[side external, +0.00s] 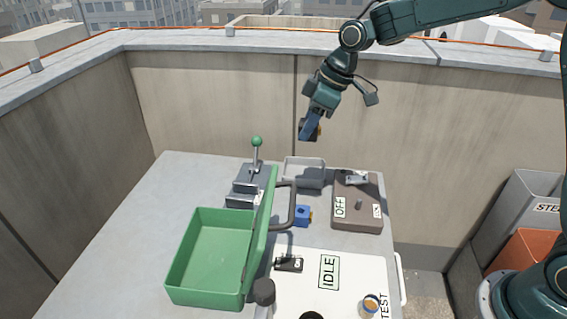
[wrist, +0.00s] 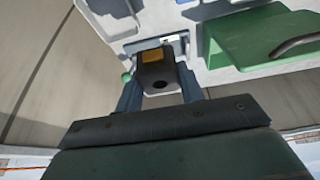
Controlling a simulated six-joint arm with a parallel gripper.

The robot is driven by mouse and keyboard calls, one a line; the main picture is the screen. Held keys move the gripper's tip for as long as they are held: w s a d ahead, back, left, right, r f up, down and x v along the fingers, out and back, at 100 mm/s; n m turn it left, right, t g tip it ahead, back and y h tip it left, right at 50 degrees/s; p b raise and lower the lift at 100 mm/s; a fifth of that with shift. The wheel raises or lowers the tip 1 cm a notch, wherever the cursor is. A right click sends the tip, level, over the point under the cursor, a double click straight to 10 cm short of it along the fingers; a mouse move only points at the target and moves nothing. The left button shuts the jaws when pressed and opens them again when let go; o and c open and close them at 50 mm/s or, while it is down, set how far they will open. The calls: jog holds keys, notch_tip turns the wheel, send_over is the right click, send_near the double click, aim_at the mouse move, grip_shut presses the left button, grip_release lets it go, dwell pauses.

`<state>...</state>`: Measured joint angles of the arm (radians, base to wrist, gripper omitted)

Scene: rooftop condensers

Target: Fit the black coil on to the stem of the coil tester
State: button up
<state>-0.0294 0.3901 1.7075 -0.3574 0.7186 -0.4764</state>
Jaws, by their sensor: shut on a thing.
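My gripper (side external: 309,128) is high above the back of the table, shut on the black coil (side external: 316,131). In the wrist view the coil (wrist: 159,75) sits between the two fingers (wrist: 158,92), showing a dark round hole and an orange-brown patch. A brown box (side external: 369,217) with an OFF label and a short upright stem (side external: 359,204) stands at the table's back right; it looks like the coil tester. The gripper is up and to the left of this stem, well apart from it. The stem looks bare.
A blue coil (side external: 302,215) stands near the middle. An open green case (side external: 212,255) is at front left, with a green-knobbed lever clamp (side external: 246,190) behind it. A grey tray (side external: 304,171) is at the back. A white IDLE panel (side external: 345,295) lies in front. The table's left is clear.

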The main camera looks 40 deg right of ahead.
send_over(359, 200)
notch_tip(359, 200, down, 10)
jog(key=shift+f, duration=0.1)
jog(key=shift+f, duration=0.1)
jog(key=shift+f, duration=1.8)
jog(key=shift+f, duration=1.35)
dwell(1.4)
jog(key=o, duration=1.2)
jog(key=shift+c, duration=0.2)
jog(key=shift+s+d+r, duration=0.1)
jog(key=shift+r, duration=0.05)
